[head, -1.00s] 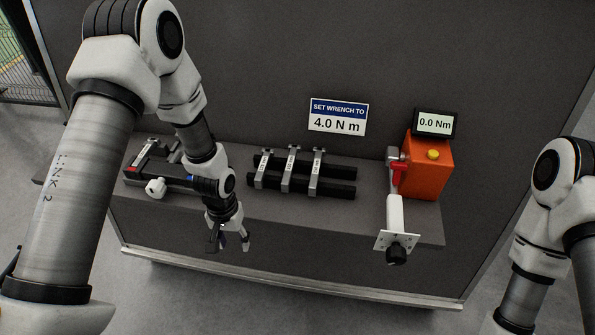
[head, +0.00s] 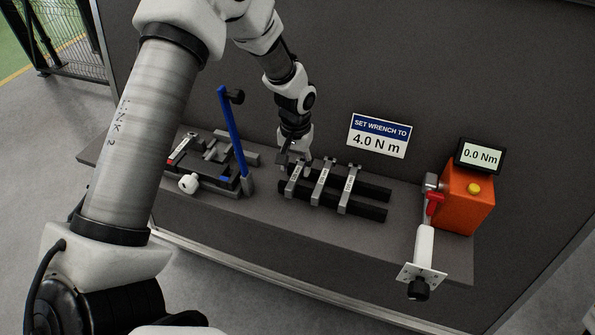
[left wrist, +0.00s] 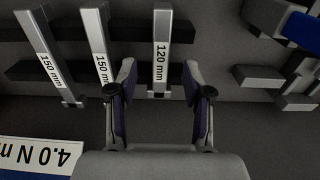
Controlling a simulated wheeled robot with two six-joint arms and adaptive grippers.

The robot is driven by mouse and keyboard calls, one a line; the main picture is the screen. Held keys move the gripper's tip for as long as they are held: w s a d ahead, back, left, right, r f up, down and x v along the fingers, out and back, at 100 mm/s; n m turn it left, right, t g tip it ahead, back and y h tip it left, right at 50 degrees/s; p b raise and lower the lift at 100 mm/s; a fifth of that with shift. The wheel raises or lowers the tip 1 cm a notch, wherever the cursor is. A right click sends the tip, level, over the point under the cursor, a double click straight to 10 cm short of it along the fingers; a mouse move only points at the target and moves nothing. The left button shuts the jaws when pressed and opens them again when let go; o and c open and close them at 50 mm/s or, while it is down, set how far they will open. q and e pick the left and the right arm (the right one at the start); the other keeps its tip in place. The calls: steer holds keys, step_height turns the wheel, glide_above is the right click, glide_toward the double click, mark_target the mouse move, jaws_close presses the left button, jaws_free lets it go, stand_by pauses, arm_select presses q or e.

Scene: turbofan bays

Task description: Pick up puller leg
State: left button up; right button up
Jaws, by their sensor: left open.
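Three grey puller legs lie side by side across two black bars in the head view: the leftmost leg (head: 296,182), the middle leg (head: 322,186) and the right leg (head: 349,190). In the left wrist view their labels read 120 mm on one leg (left wrist: 161,45), and 150 mm on the middle leg (left wrist: 98,45) and the far leg (left wrist: 42,55). My left gripper (head: 296,160) is over the back end of the leftmost leg. In the left wrist view the gripper (left wrist: 159,78) is open, its fingers on either side of the 120 mm leg, apart from it. My right gripper is out of view.
A fixture with a blue upright handle (head: 231,130) stands left of the bars. An orange box (head: 467,203) with a 0.0 Nm display (head: 482,156) and a white-handled tool (head: 424,245) stand at the right. A sign (head: 379,136) reads 4.0 N m.

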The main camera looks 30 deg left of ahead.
mark_target(296, 173)
arm_select(q)
steer(key=f, duration=0.4)
steer(key=shift+w+a+f+p, duration=0.15)
steer(key=shift+w+f+p, duration=0.05)
steer(key=shift+w+p, duration=0.2)
steer(key=shift+s+r, duration=0.2)
steer(key=shift+s, duration=0.05)
jaws_close()
